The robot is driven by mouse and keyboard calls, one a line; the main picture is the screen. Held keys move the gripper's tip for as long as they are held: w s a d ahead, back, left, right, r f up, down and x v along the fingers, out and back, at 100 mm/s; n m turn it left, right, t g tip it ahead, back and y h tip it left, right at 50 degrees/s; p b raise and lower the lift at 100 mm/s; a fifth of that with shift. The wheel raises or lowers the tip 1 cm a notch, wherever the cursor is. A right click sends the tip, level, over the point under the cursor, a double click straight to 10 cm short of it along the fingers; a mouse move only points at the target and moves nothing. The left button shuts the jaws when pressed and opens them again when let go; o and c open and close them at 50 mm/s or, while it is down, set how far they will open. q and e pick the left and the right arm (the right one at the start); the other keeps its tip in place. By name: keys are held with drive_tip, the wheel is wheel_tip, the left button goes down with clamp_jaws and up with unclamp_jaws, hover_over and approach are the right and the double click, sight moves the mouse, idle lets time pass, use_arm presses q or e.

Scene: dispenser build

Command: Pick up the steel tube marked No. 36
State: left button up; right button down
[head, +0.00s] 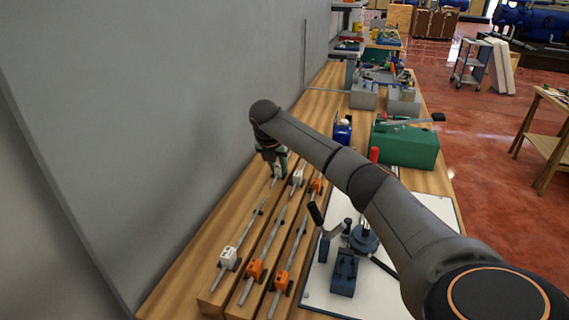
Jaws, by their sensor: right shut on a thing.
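Several thin steel tubes lie lengthwise on wooden rails, with white or orange blocks on them. One steel tube (249,227) runs from a white block (229,257); two others, a middle tube (271,242) and a right tube (295,247), carry orange blocks (255,269). The number markings are too small to read, so I cannot tell which is No. 36. My right gripper (276,172) points down at the far end of the left rail, shut on a steel tube there. The gripper and arm hide most of that tube. My left gripper is out of view.
A grey wall (170,120) stands close on the left. A white board (318,290) bears a dark blue vise-like fixture (344,272). A green box (405,147) and a blue bottle (342,132) stand further back, grey bins (363,97) beyond.

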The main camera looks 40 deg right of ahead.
sight(278, 167)
drive_tip(key=shift+r, duration=0.15)
idle(0.4)
drive_tip(key=shift+r+p, duration=2.75)
drive_tip(key=shift+r, duration=0.65)
